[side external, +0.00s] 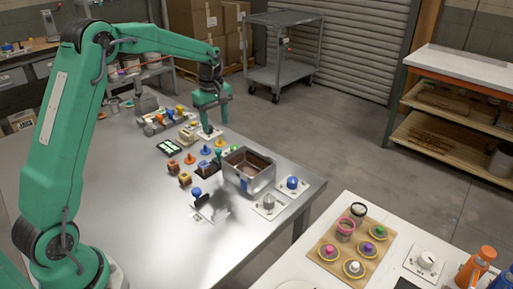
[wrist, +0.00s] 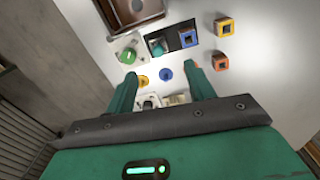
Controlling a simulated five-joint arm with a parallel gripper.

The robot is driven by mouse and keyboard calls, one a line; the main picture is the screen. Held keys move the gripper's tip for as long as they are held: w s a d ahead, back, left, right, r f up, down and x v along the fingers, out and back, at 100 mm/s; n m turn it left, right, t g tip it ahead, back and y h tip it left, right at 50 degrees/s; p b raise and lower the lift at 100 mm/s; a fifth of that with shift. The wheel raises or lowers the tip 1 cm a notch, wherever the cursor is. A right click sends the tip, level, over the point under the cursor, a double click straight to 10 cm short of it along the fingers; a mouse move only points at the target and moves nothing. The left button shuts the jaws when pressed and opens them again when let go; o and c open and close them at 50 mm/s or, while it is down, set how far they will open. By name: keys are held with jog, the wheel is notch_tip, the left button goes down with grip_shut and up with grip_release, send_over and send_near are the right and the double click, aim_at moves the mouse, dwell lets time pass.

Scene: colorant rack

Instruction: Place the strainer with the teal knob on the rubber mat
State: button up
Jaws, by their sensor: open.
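A piece with a teal knob (wrist: 157,44) stands on one end of a black rectangular mat (wrist: 174,37) in the wrist view. In the side view, the teal knob (side external: 217,155) shows just left of a metal box, at the edge of the dark mat (side external: 207,169). A square blue piece (wrist: 187,38) sits on the mat's other end. I cannot tell if this mat is rubber; the strainer's body under the knob is unclear. My gripper (side external: 208,131) is open above the table's far part. In the wrist view, my gripper (wrist: 160,76) has nothing held between its fingers.
The metal box (side external: 249,171) with high walls stands beside the mat. Yellow (wrist: 142,80) and blue (wrist: 165,73) pieces show between my fingers. Orange blocks (wrist: 220,61) and a green knob (wrist: 129,52) flank the mat. The table's left front (side external: 135,220) is clear.

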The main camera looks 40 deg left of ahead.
jog(key=s+d+r+m+t, duration=0.1)
jog(key=s+d+r+m, duration=0.4)
jog(key=r, duration=0.3)
jog(key=s+d+m+t, duration=0.1)
jog(key=s+d+m, duration=0.2)
jog(key=s, duration=0.4)
jog(key=s+d+r+m+t, duration=0.1)
jog(key=s+d+m, duration=0.2)
jog(key=s+m, duration=0.2)
jog(key=s+d+m+t, duration=0.2)
jog(key=s+d+m, duration=0.1)
jog(key=s, duration=0.8)
jog(key=shift+s+r+m, duration=0.2)
jog(key=shift+r+m, duration=0.15)
jog(key=shift+m, duration=0.05)
